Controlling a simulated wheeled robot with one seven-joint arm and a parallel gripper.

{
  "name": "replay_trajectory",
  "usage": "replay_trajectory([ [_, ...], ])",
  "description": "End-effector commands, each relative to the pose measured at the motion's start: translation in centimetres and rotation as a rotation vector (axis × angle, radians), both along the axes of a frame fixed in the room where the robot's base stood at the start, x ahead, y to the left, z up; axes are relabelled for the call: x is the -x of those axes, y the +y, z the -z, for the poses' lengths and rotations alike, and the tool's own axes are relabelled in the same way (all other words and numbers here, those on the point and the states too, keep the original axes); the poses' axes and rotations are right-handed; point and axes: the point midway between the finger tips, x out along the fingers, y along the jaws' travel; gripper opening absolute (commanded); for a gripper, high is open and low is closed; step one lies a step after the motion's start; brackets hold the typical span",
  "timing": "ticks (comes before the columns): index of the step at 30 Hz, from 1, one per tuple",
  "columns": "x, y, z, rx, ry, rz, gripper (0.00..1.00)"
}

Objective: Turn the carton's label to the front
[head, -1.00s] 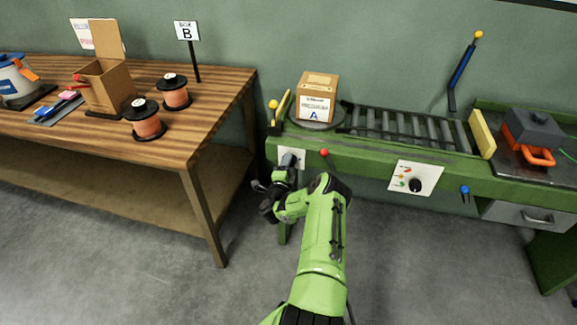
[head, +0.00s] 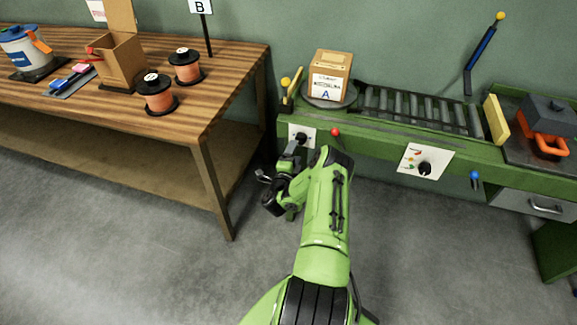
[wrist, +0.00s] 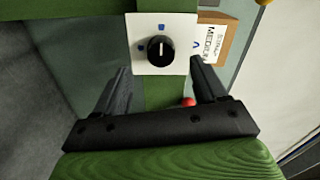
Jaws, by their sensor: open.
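The carton (wrist: 222,40) also shows in part at the upper right of the wrist view. My gripper (head: 268,177) is in front of the bench, below the turntable. In the wrist view my gripper (wrist: 160,78) is open and empty, its fingers pointing toward a white plate with a black knob (wrist: 160,50). Nothing is between the fingers.
A red ball knob (head: 335,132) is on the bench front, right of the white plate. A roller conveyor (head: 420,108) runs right of the carton. Another dial panel (head: 424,162) is further right. A wooden table (head: 225,100) with spools stands left.

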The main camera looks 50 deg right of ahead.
Motion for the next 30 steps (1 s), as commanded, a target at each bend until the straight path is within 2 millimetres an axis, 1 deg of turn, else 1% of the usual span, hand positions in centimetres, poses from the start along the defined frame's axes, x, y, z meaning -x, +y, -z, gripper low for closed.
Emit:
replay_trajectory([
  [1,0.4,1.5,-0.3,-0.003,0.005,-0.007,0.71],
  [8,3.1,7.6,-0.2,-0.004,0.005,-0.007,0.71],
  [9,3.2,7.4,-0.6,-0.003,0.001,0.000,0.71],
  [13,3.4,8.1,-0.8,-0.001,-0.003,0.000,0.71],
  [21,4.0,9.3,-0.4,-0.002,-0.001,0.000,0.71],
  [30,4.0,9.4,0.0,0.000,-0.001,0.000,0.71],
])
